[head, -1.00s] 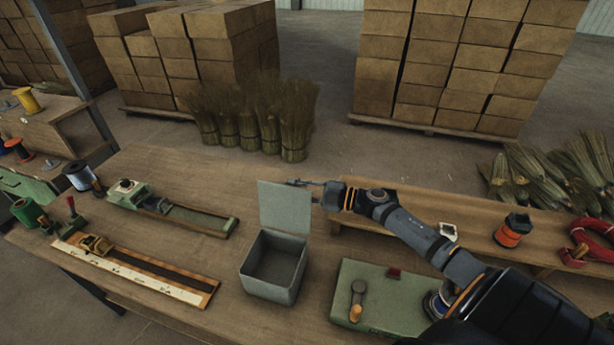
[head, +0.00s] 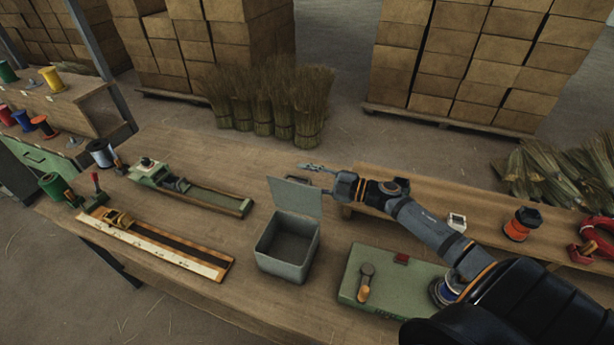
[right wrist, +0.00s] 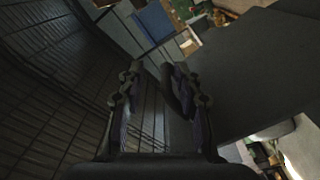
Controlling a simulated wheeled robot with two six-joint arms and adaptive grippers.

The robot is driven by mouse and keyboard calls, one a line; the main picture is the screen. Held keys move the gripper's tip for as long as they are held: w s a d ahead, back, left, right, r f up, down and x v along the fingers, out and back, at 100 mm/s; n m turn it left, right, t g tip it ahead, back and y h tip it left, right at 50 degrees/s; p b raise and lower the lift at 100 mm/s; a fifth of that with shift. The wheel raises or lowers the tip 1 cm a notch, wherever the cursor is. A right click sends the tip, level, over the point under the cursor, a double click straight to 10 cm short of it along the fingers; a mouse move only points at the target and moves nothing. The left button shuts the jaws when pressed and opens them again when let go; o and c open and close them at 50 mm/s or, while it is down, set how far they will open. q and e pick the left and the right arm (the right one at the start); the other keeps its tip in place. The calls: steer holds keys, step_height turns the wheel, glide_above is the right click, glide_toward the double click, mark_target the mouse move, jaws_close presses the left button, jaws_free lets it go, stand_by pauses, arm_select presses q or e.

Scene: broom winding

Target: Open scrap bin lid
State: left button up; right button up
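The grey scrap bin (head: 284,267) stands on the workbench, open at the top, and its inside looks empty. Its flat grey lid (head: 296,197) is raised at the bin's back edge and leans back, away from the opening. My right gripper (head: 310,167) is just beyond the lid's top edge, at its right half. I cannot tell whether it touches the lid. In the right wrist view my right gripper (right wrist: 158,90) has its fingers apart with nothing clear between them. A dark flat panel beside it there may be the lid. My left gripper is not in view.
A green fixture (head: 390,275) with a lever is right of the bin, under my right arm. A green-ended trough (head: 195,190) and a ruled board (head: 160,245) lie left. Broom bundles (head: 265,110) stand behind the bench. Bare bench lies left of the bin.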

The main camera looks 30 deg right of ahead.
steer(key=shift+f, duration=0.1)
steer(key=v, duration=0.7)
steer(key=shift+s+d, duration=0.15)
steer(key=shift+s, duration=0.05)
stand_by(0.6)
